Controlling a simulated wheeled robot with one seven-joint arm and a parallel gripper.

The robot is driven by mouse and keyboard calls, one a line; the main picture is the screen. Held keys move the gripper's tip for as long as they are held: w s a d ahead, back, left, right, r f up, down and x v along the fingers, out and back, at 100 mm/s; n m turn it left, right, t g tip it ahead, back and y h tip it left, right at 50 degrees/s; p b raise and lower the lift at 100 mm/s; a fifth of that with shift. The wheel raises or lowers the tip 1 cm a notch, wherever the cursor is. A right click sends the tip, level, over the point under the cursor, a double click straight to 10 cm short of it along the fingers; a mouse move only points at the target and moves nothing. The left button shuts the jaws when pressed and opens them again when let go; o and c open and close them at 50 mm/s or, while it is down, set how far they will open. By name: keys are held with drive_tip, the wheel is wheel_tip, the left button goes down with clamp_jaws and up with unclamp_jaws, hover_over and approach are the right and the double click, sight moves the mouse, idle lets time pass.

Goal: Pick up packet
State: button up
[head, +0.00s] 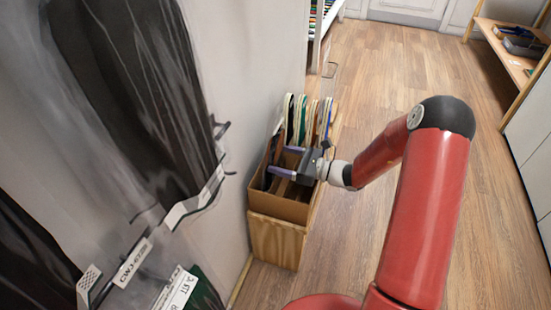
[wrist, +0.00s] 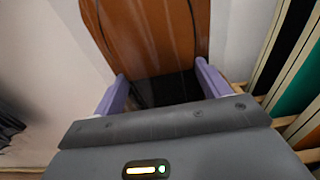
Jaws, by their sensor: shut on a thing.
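The packet (wrist: 155,35) is a flat brown-orange piece with a dark lower part, standing upright in the wrist view. My gripper (wrist: 162,85) has a purple finger at each side edge of it and is shut on it. In the head view my gripper (head: 279,159) reaches over a brown open box from the right. The packet (head: 270,157) shows there as a narrow dark slab at the box's left side, by the wall. Its lower end is hidden in the box.
The cardboard box (head: 280,206) rests in a wooden crate (head: 274,241) against the wall. Several white, green and dark upright packets (head: 301,115) stand behind my gripper. Clear bags with dark contents (head: 130,70) fill the left foreground. The wooden floor (head: 385,60) is open to the right.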

sight(285, 101)
drive_tip(key=shift+r, duration=0.1)
wheel_tip(285, 101, up, 20)
drive_tip(key=shift+f+p, duration=0.1)
drive_tip(key=shift+p, duration=0.75)
idle(0.9)
